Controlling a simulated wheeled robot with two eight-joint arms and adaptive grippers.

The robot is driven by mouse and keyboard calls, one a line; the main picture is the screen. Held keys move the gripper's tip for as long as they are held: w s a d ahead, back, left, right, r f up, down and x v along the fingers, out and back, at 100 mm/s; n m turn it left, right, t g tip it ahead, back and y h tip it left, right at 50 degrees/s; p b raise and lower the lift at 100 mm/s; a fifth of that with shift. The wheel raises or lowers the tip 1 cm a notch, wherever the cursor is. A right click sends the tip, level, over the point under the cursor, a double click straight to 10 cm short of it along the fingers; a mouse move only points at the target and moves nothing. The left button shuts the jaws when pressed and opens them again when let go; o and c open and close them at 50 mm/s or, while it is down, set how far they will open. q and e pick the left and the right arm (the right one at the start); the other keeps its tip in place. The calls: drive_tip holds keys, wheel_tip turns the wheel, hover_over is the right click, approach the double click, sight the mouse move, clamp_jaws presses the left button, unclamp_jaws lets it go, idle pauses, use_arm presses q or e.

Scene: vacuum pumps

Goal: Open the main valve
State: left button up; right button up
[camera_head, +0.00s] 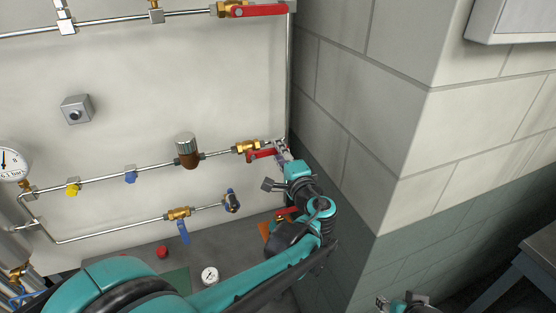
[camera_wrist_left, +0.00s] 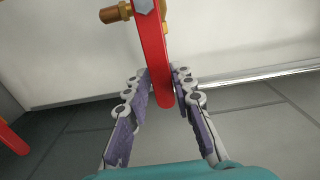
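A valve with a red lever and brass body (camera_head: 246,146) sits at the right end of the middle pipe. In the left wrist view, its red lever (camera_wrist_left: 155,50) hangs down, with its lower end between my left fingers. My left gripper (camera_wrist_left: 162,78) shows a narrow gap beside the lever, and I see no clear grip. In the head view, my left gripper (camera_head: 278,154) is small and partly hidden at the lever. My right gripper (camera_head: 404,301) is cut off at the bottom edge. I cannot tell which valve is the main one.
A longer red lever (camera_head: 259,10) is on the top pipe. A blue-handled valve (camera_head: 179,213) is on the lower pipe. A brick wall (camera_head: 345,120) stands close to the right of my left arm. A grey table (camera_head: 530,260) is at the right.

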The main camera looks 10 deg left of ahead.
use_arm(q)
drive_tip(key=shift+o, duration=0.8)
drive_tip(key=shift+r, duration=0.2)
drive_tip(key=shift+s, duration=0.15)
drive_tip(key=shift+v, duration=0.9)
drive_tip(key=v, duration=0.6)
drive_tip(key=shift+p, duration=0.4)
